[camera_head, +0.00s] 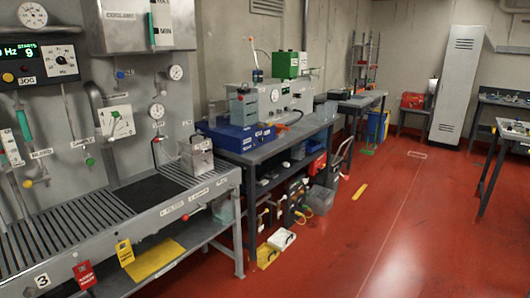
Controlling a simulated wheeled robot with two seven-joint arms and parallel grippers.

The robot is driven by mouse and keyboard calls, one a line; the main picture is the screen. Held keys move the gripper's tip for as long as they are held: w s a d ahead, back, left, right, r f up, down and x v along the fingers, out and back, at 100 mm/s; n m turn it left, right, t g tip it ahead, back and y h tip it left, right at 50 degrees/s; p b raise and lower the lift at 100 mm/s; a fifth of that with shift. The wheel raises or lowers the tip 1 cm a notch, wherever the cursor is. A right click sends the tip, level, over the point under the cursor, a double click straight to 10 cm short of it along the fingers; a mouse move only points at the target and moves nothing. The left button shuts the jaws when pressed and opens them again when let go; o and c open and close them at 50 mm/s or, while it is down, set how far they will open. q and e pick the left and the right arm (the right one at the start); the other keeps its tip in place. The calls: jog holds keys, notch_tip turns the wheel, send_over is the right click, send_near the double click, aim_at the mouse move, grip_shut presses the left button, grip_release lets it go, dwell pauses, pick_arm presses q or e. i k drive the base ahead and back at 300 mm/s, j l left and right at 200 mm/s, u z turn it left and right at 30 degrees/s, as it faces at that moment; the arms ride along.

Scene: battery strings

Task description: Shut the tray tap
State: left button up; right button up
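A small valve with a red lever (194,212) sits on the front edge of the slatted bench tray (70,247), near its right end. It may be the tray tap; its label is too small to read surely, and I cannot tell whether it is open or shut. Other small handles show on the wall panel: a red one (159,139), a green knob (90,161) and a yellow knob (28,183). Neither of my grippers is in view.
A metal box (196,155) stands at the tray's right end. Yellow (125,252) and red (85,274) tags hang from the front edge. A second bench (285,140) stands beyond, crowded underneath.

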aim_at(237, 197)
jog(key=i+j, duration=0.1)
jog(key=j, duration=0.55)
jog(key=i+j+z, duration=0.1)
jog(key=j, duration=0.55)
jog(key=i+j, duration=0.15)
jog(key=j, duration=0.2)
jog(key=i+j, duration=0.15)
jog(key=j, duration=0.15)
jog(key=i+j+z, duration=0.1)
jog(key=j, duration=0.25)
jog(key=i+j, duration=0.2)
jog(key=j, duration=0.15)
jog(key=i+j, duration=0.1)
jog(key=j, duration=0.2)
jog(key=z, duration=0.05)
